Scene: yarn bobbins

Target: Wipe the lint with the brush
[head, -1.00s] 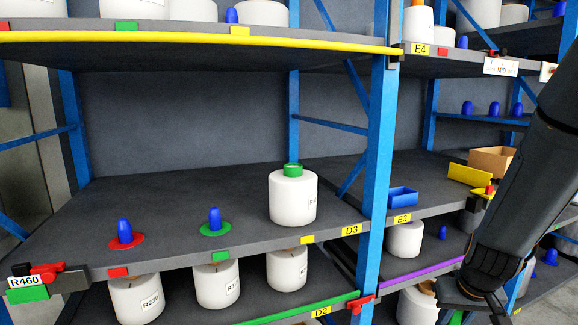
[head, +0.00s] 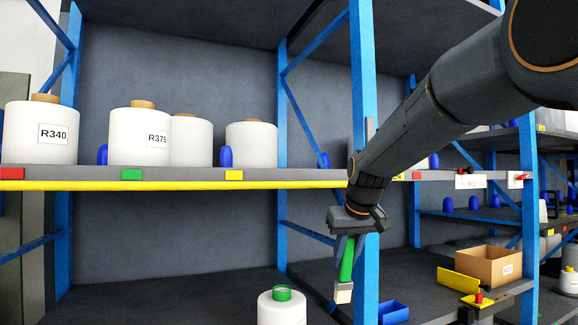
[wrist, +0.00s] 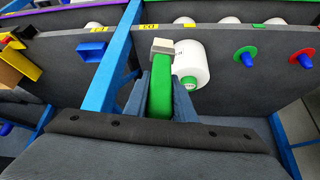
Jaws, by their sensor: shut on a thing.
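My gripper (head: 346,236) is shut on a brush with a green handle (head: 347,260) and a pale block-shaped head (head: 343,293). The brush hangs head-down and slightly tilted in front of the blue rack post. In the wrist view, the green handle (wrist: 160,88) sits between the two fingers, and the pale head (wrist: 162,47) points away from my gripper. It partly overlaps a white bobbin (wrist: 194,62) in that view. I cannot make out any lint in these frames.
The white bobbin with a green top (head: 282,309) stands on the lower shelf. Several bobbins, including R340 (head: 40,138), stand on the yellow-edged shelf. A blue post (head: 364,100) is close to my arm. A blue bin (head: 393,313) and a cardboard box (head: 490,266) stand right.

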